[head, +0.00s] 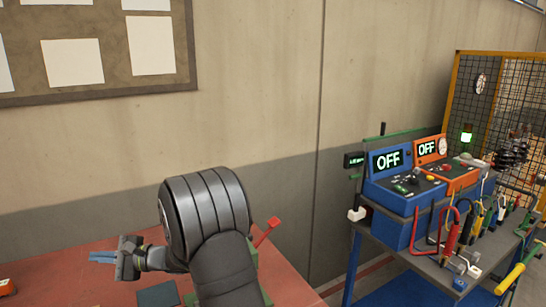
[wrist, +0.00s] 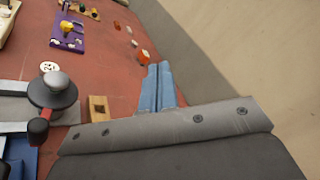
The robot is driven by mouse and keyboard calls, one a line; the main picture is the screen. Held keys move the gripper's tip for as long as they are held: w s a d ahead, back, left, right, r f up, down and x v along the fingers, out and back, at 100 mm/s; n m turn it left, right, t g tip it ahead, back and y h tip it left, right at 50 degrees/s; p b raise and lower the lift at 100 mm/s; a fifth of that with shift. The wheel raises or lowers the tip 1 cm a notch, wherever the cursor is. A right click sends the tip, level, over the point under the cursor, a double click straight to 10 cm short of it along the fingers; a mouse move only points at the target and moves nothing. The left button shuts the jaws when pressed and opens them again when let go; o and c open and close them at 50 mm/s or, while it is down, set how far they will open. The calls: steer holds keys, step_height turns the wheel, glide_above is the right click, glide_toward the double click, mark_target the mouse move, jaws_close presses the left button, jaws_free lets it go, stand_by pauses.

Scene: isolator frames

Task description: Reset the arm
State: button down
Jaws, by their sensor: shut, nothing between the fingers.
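My gripper (head: 103,257) is at the lower left of the head view, above a red tabletop (head: 78,268). Its blue fingers point left there and lie together with nothing between them. The same gripper (wrist: 159,72) shows in the wrist view, its blue fingers side by side. My dark arm hides part of the tabletop in the head view.
A red lever (head: 267,232) stands right behind my arm. A blue trolley (head: 405,232) with OFF displays and tools stands to the right. In the wrist view, a round-knobbed device (wrist: 55,92), a wooden block (wrist: 98,108) and a purple piece (wrist: 72,33) are left of the fingers.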

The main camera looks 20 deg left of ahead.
steer(key=w+f+n+g+h, duration=0.2)
steer(key=f+n+g, duration=0.1)
steer(key=n, duration=0.2)
steer(key=w+d+f+n+g+h, duration=0.1)
steer(key=w+f+n+g+h, duration=0.1)
steer(key=f+n+g+h, duration=0.1)
steer(key=w+f+n+g+h, duration=0.2)
steer(key=f+n+g, duration=0.1)
steer(key=f+n, duration=0.2)
steer(key=shift+d+n, duration=0.35)
steer(key=shift+n, duration=0.85)
steer(key=d+x, duration=0.1)
steer(key=x, duration=0.9)
steer(key=s+d+m+t+y, duration=0.2)
steer(key=d+m+t+y, duration=0.1)
steer(key=d, duration=0.6)
steer(key=shift+s, duration=0.2)
steer(key=shift+d+r, duration=0.1)
steer(key=shift+r, duration=0.05)
